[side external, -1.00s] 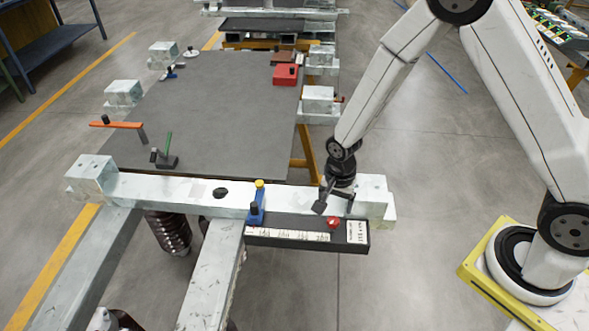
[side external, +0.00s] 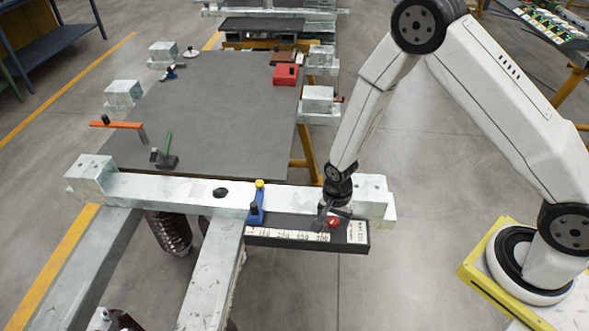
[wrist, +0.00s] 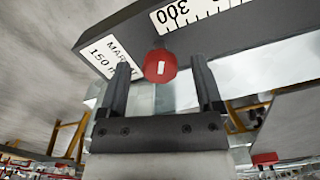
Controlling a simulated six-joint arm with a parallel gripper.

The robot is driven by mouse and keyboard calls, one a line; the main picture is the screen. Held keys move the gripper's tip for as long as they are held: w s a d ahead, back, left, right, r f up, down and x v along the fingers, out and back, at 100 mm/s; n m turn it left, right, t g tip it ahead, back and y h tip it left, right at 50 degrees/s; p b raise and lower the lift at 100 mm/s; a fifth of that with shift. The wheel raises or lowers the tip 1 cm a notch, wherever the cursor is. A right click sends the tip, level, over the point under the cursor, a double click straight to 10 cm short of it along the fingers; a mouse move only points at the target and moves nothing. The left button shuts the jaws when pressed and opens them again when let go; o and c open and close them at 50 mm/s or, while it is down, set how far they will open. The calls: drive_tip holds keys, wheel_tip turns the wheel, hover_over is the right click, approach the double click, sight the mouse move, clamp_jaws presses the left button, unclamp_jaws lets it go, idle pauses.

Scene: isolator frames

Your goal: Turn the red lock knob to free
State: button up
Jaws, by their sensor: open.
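The red lock knob (side external: 333,223) sits on the dark scale bar (side external: 290,244), near its right end. In the wrist view the knob (wrist: 160,66) is round and red with a short white mark on its face. My gripper (side external: 334,217) is right at the knob in the side view. In the wrist view my gripper (wrist: 163,75) is open, with one finger on each side of the knob and a visible gap on both sides. A blue lever piece with a yellow top (side external: 257,203) stands on the bar left of the knob.
The bar carries a white number scale (side external: 287,235) and a white printed label (wrist: 109,56) beside the knob. A white beam (side external: 165,190) runs behind the bar. Behind it lies a grey table (side external: 215,120) with a green-handled tool (side external: 167,155) and a red box (side external: 286,74).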

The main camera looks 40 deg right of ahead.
clamp_jaws()
drive_tip(key=shift+n, duration=0.4)
drive_tip(key=n, duration=1.1)
drive_tip(key=shift+s+n, duration=0.1)
drive_tip(key=shift+n, duration=0.2)
drive_tip(key=n, duration=0.6)
drive_tip(key=shift+d, duration=0.15)
drive_tip(key=n, duration=0.5)
drive_tip(key=shift+n, duration=0.4)
